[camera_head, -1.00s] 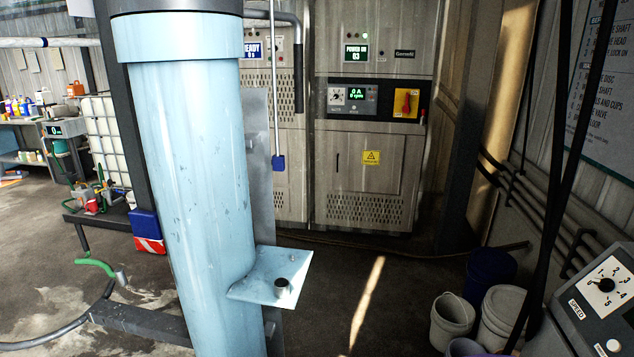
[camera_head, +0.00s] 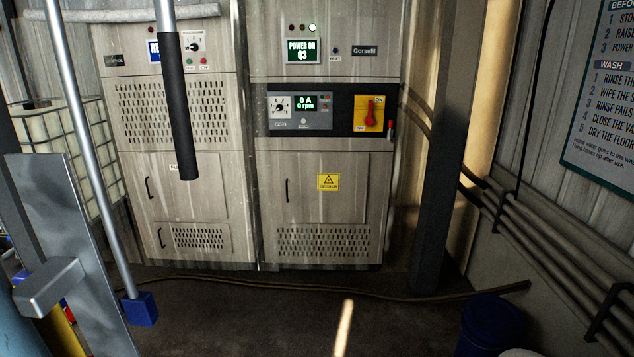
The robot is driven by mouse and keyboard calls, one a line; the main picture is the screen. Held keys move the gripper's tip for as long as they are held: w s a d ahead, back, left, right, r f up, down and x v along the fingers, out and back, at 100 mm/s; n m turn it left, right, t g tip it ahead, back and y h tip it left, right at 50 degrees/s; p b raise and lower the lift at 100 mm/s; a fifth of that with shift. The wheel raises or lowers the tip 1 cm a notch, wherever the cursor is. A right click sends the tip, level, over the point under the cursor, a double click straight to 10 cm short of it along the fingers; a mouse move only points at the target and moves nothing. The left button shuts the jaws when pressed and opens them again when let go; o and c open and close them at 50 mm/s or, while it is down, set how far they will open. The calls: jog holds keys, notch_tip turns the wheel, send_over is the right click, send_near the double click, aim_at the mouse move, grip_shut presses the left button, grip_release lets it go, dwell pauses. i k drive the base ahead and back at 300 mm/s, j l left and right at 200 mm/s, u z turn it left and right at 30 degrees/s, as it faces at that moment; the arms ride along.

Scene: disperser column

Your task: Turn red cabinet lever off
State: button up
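The red lever (camera_head: 371,114) stands upright on a yellow plate (camera_head: 369,127) on the right cabinet's black control strip. The plate has an "ON" label at its upper right and another label at its lower left. The right cabinet (camera_head: 327,160) is beige and shut. Its upper display (camera_head: 303,51) reads "POWER ON", with a green lamp lit above it. The lower display (camera_head: 305,103) reads 0 A and 0 rpm. My gripper does not show in this view.
A second beige cabinet (camera_head: 187,130) stands to the left. A dark post (camera_head: 438,150) and a blue bucket (camera_head: 491,325) are at the right. The floor before the right cabinet looks clear, apart from a hose (camera_head: 260,284).

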aim_at(370, 121)
jog(key=i, duration=1.8)
